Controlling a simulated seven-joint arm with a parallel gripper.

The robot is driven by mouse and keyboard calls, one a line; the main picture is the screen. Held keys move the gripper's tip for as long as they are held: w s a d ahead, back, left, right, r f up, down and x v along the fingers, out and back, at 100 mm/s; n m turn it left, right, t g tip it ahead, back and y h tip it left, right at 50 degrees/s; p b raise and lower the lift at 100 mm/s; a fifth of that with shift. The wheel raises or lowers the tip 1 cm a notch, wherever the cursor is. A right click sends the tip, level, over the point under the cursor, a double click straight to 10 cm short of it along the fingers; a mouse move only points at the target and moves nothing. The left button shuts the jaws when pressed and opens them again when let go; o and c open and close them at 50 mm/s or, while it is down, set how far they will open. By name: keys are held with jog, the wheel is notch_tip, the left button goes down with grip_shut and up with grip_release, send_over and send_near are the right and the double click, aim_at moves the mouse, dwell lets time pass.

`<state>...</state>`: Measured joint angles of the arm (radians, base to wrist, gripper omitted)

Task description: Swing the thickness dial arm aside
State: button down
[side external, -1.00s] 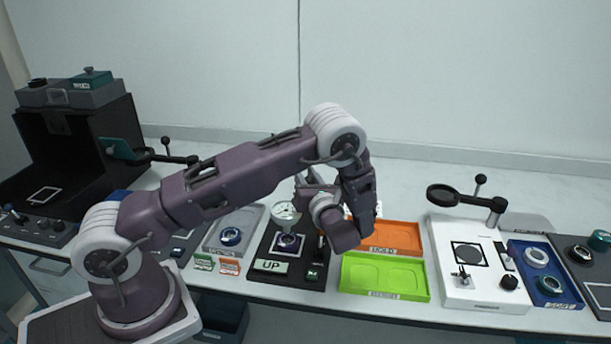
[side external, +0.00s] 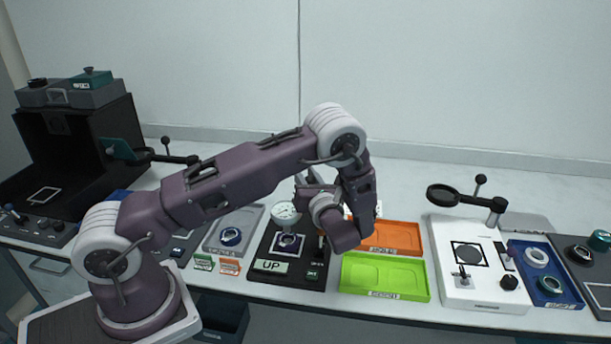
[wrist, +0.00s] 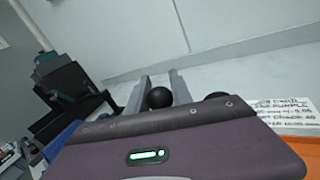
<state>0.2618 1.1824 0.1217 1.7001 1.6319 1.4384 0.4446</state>
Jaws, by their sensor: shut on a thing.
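The thickness dial (side external: 285,212), a round white gauge face, stands over a dark station with an "UP" sign (side external: 270,266). Below the dial, a ring-like lens part (side external: 288,242) sits on the station's pale square. My gripper (wrist: 158,98) is shut on a black ball knob (wrist: 159,97), seen between its two grey fingers in the wrist view. The link between the knob and the dial arm is hidden.
An orange tray (side external: 397,238) and a green tray (side external: 385,276) lie right of the station. A white magnifier station (side external: 480,290) stands further right. A grey tray (side external: 236,220) is on the left. A printed card (wrist: 283,117) shows near my gripper.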

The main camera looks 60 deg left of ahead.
jog(key=shift+t, duration=0.3)
jog(key=w+a+m+t+h, duration=0.4)
jog(key=m+t+h, duration=0.7)
jog(key=m+h, duration=0.1)
jog(key=shift+w+a+h, duration=0.4)
jog(key=shift+h, duration=0.5)
jog(key=shift+w+t, duration=0.1)
jog(key=shift+t, duration=0.2)
jog(key=c, duration=1.1)
grip_release()
jog(key=shift+c, duration=0.2)
